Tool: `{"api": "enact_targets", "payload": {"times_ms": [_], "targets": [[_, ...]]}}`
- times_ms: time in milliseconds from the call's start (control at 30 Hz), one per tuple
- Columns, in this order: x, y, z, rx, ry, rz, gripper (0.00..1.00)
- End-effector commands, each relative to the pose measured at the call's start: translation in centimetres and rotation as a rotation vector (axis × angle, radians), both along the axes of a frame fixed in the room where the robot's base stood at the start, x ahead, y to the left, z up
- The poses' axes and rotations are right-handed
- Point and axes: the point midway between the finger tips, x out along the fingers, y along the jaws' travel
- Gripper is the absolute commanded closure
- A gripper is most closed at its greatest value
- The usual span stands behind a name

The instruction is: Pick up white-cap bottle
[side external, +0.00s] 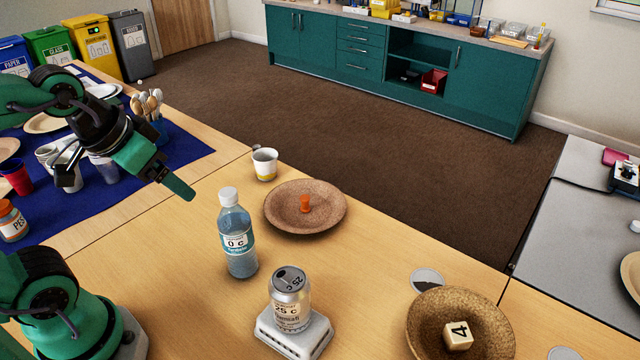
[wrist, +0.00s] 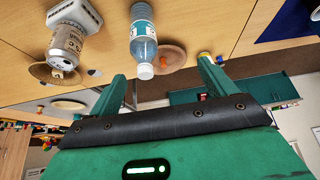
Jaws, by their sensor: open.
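The white-cap bottle (side external: 238,240) is clear with a teal and white label reading "0 c". It stands upright on the wooden table in the side view. The wrist view shows it too (wrist: 143,35), its white cap toward me and appearing between my two fingers. My gripper (side external: 176,184) is above and left of the bottle in the side view, apart from it. In the wrist view my gripper (wrist: 162,68) has its green fingers spread wide with nothing held between them.
A can (side external: 290,300) stands on a white base (side external: 268,334) in front of the bottle. A bowl (side external: 420,335) holds a numbered block. A blue cloth (side external: 190,150) with tableware lies left.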

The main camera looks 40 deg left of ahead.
Motion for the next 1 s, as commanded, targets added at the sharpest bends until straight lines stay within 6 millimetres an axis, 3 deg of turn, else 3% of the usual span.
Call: {"api": "enact_targets", "payload": {"times_ms": [100, 267, 667, 1000], "targets": [[0.0, 0.0, 0.0, 0.000, 0.000, 0.000, 0.17], [0.0, 0.0, 0.0, 0.000, 0.000, 0.000, 0.45], [0.2, -0.1, 0.1, -0.005, 0.011, 0.007, 0.45], [2.3, -0.9, 0.8, -0.050, 0.144, 0.082, 0.45]]}}
